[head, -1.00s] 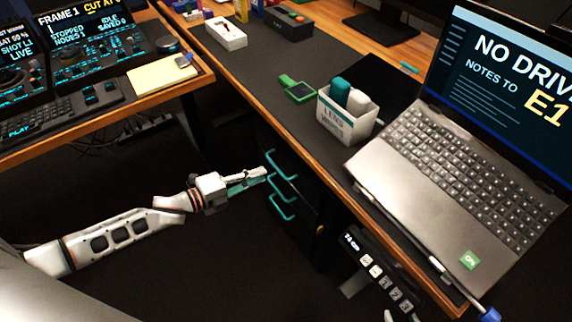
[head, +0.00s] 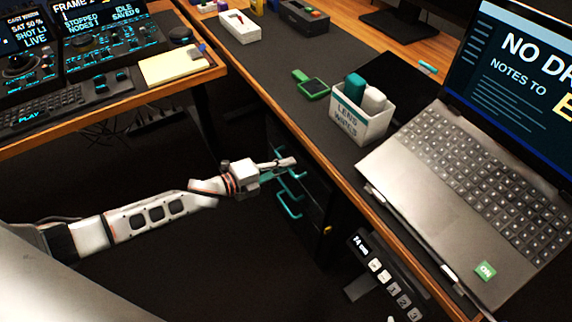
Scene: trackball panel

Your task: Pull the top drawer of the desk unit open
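The desk unit (head: 312,212) is a dark drawer unit under the right-hand desk, with teal bar handles on its front. The top drawer's handle (head: 279,152) is partly hidden behind my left gripper. Lower teal handles (head: 291,203) show below it. My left gripper (head: 290,162) reaches in from the left, its fingers at the top handle. I cannot tell whether the fingers are around the handle or only beside it, nor whether they are closed. The drawers look shut, though the dark front is hard to read. My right gripper is not in view.
The desk edge (head: 300,133) runs just above the unit. A button panel (head: 383,275) hangs under the desk at the right. A laptop (head: 450,190) and a white holder (head: 362,117) stand on top. The dark floor left of the unit is clear.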

